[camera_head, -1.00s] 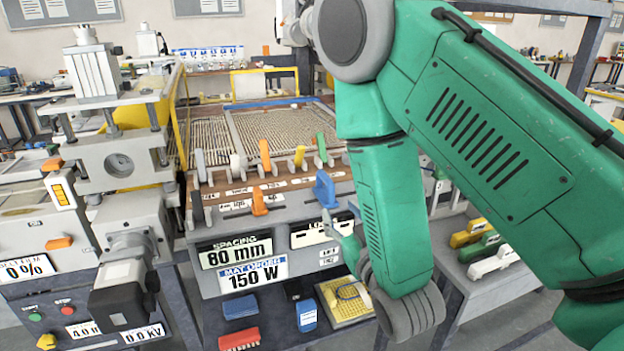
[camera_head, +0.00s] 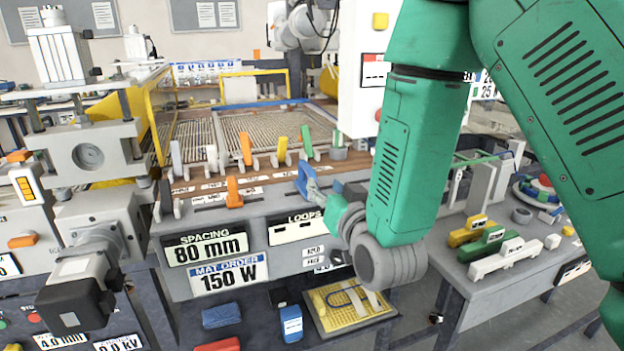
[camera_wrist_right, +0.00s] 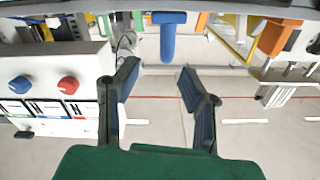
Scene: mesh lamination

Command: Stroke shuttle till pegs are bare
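A blue lever handle (camera_head: 306,182) stands upright on the sloped front panel of the bench machine, right of an orange handle (camera_head: 234,192). My right gripper (camera_head: 325,198) is just right of the blue handle, partly hidden by my green arm. In the right wrist view its two dark fingers (camera_wrist_right: 160,78) are spread apart, and the blue handle (camera_wrist_right: 168,35) shows beyond the gap, not gripped. I cannot pick out the shuttle or pegs by name. A yellow board (camera_head: 345,308) with a dark loop on it lies below the panel. My left gripper is out of view.
Several upright coloured levers line the panel's back edge before a mesh bed (camera_head: 270,128). A grey press (camera_head: 85,155) stands left. A side table (camera_head: 510,262) at right holds coloured blocks.

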